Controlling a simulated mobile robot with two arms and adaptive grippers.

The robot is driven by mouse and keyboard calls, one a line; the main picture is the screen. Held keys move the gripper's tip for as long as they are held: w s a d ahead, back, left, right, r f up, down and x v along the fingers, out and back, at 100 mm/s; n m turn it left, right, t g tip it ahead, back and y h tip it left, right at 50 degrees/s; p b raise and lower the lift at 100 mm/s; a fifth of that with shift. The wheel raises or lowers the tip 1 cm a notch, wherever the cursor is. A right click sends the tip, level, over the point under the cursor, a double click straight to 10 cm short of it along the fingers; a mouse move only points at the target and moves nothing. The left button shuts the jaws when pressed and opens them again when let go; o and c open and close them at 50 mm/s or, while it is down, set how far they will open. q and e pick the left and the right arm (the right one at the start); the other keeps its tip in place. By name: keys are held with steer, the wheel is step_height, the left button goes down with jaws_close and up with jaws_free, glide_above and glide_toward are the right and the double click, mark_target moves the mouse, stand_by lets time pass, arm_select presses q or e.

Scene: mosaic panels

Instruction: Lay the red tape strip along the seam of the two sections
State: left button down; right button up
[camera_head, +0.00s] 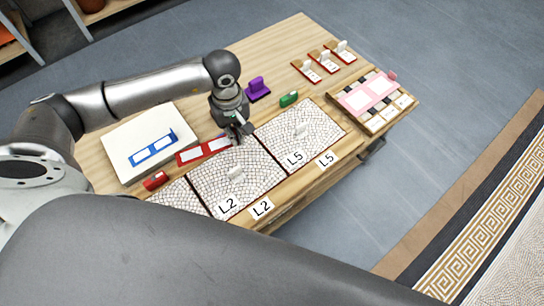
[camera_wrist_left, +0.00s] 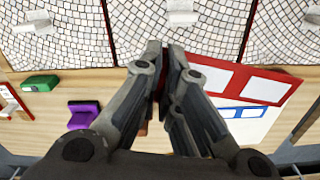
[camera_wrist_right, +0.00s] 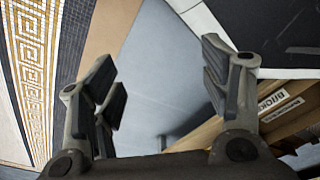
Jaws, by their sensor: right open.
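The red tape strip (camera_head: 204,151) has white windows and lies level behind the mosaic sections. My left gripper (camera_head: 238,134) is at its right end. In the left wrist view the fingers of the left gripper (camera_wrist_left: 165,62) are closed together on the strip's end, and the red strip (camera_wrist_left: 250,80) extends to the right. Whether it touches the table is unclear. The mosaic section L2 (camera_head: 255,178) and section L5 (camera_head: 310,130) meet at a dark seam (camera_head: 268,155). Another section (camera_head: 175,195) lies left of L2. My right gripper (camera_wrist_right: 165,95) is open and empty above the floor.
A white board (camera_head: 125,140) with a blue strip (camera_head: 153,148) lies at the left. A red block (camera_head: 155,181), green block (camera_head: 289,99) and purple piece (camera_head: 258,89) stand around the panels. A tray with pink pieces (camera_head: 345,112) is at the right.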

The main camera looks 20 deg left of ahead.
steer(key=w+r+b, duration=0.2)
steer(key=w+b, duration=0.4)
steer(key=w, duration=0.1)
arm_select(q)
steer(key=w+a+f+n+b, duration=0.1)
steer(key=w+a+n+b, duration=0.4)
steer(key=w+a+n, duration=1.2)
steer(key=n+b, duration=0.1)
steer(key=n, duration=0.3)
glide_above(255, 136)
steer(key=a, duration=0.1)
step_height(255, 136, down, 8)
steer(key=shift+f, duration=0.25)
steer(key=f, duration=0.2)
steer(key=d+f, duration=0.1)
steer(key=shift+s+d+f+b, duration=0.1)
steer(key=shift+s+f+b, duration=0.05)
steer(key=shift+f+b, duration=0.2)
steer(key=shift+f, duration=0.35)
arm_select(e)
steer(key=w+a+r+t, duration=0.1)
steer(key=w+r, duration=0.2)
steer(key=r, duration=0.9)
steer(key=shift+w+r+t, duration=0.2)
steer(key=shift+w+t, duration=0.1)
steer(key=shift+w, duration=0.1)
